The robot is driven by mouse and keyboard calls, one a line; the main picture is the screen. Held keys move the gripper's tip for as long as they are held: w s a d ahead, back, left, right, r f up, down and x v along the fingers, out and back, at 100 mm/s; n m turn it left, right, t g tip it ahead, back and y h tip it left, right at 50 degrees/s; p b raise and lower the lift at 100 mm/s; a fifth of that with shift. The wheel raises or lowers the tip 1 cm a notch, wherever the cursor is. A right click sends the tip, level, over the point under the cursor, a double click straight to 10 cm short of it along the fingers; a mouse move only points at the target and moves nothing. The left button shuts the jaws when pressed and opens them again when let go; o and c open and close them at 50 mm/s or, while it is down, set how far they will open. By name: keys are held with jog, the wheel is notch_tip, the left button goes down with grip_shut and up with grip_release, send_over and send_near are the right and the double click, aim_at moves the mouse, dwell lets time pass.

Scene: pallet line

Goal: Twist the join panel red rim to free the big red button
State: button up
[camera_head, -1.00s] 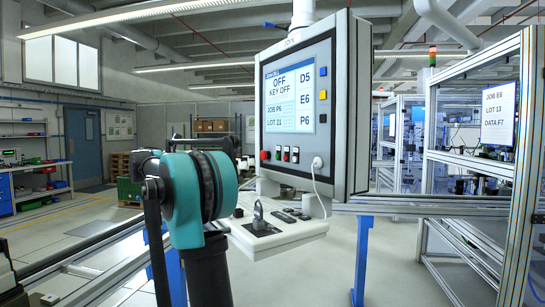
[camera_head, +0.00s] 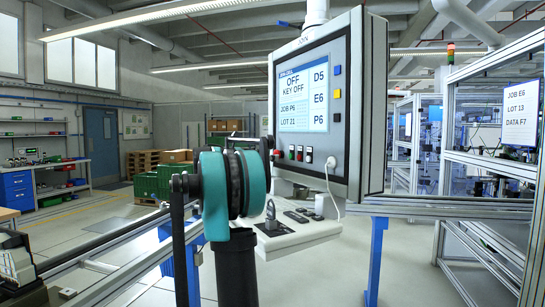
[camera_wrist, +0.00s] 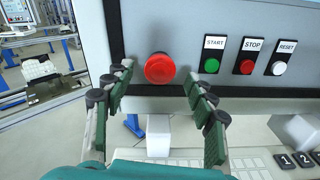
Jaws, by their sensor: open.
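The big red button (camera_wrist: 160,68) with its red rim (camera_wrist: 148,78) sits on the grey join panel's lower face in the wrist view. My gripper (camera_wrist: 160,74) is open, with one green-padded finger on each side of the button and a gap to it on both sides. I cannot tell how close the fingertips are to the panel face. In the head view the join panel (camera_head: 352,40) stands right of centre, its screen (camera_head: 303,92) reading OFF and KEY OFF. The red button (camera_head: 277,153) shows small at its lower left, partly beside my arm. My gripper is hidden there.
START (camera_wrist: 211,65), STOP (camera_wrist: 247,66) and RESET (camera_wrist: 279,68) buttons are close to the right finger. A white keyboard shelf (camera_head: 300,238) juts out below the panel. A metal rail (camera_head: 450,206) runs right from the panel.

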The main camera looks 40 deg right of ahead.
jog(key=shift+d, duration=1.1)
jog(key=shift+s, duration=0.1)
jog(key=c, duration=1.2)
jog(key=shift+m, duration=0.3)
jog(key=shift+m, duration=3.1)
